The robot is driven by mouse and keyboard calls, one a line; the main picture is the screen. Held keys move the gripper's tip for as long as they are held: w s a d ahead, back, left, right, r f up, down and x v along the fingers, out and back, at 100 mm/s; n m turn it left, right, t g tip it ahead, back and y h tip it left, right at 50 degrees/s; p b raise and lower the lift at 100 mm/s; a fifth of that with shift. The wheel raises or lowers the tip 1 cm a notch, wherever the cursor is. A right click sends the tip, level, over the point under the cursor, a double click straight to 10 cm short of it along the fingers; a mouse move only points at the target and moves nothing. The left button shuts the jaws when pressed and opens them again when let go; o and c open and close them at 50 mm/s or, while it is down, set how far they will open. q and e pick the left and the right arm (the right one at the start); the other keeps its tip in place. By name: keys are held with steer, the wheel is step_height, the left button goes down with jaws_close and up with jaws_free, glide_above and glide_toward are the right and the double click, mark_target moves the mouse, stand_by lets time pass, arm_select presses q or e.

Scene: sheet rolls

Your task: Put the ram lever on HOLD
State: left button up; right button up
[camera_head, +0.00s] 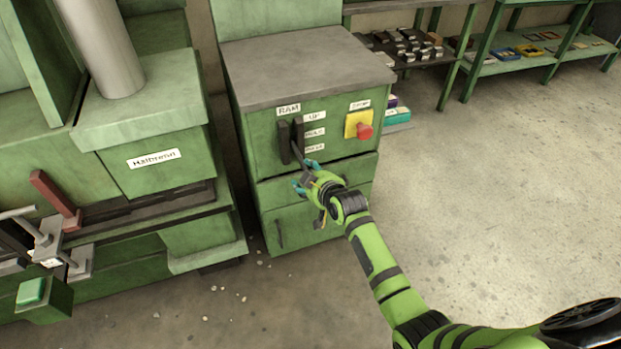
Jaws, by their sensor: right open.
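The ram lever (297,138) is a dark lever on the front of a green cabinet (262,150), under a RAM label (289,109). To its right are stacked labels: UP (314,116), HOLD (314,133) and a lowest one (314,148) that is partly unreadable. The lever's lower part points down toward my gripper; its exact setting is hard to tell. My right gripper (305,176) is open, with teal fingertips just below the lever. I cannot tell whether a finger touches it. My left gripper is not in view.
A red stop button on a yellow plate (352,124) sits right of the labels. A green machine (150,115) with metal parts stands at the left. Shelves with trays (500,60) are at the back right. The concrete floor (500,180) at the right is clear.

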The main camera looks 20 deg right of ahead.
steer(key=v, duration=1.2)
steer(key=shift+a, duration=0.1)
steer(key=s+f+g+p, duration=0.2)
steer(key=s+f, duration=0.3)
steer(key=f, duration=0.4)
steer(key=s+f+m+g+h+p, duration=0.1)
steer(key=s+f+g, duration=0.1)
steer(key=s+f, duration=0.5)
steer(key=s+f+g+p, duration=0.2)
steer(key=s+f, duration=0.1)
steer(key=f, duration=0.8)
steer(key=s+f+g+p, duration=0.1)
steer(key=s+f, duration=0.2)
steer(key=s, duration=0.7)
steer(key=s+d+f+g, duration=0.1)
steer(key=s+f, duration=0.3)
steer(key=s, duration=0.5)
steer(key=s+d+f+g+p, duration=0.1)
steer(key=s+f+g, duration=0.2)
steer(key=s, duration=0.7)
steer(key=shift+s+d+f+m+h+p, duration=0.2)
steer(key=shift+s+f+m+h+p, duration=0.1)
steer(key=shift+f+h+p, duration=0.1)
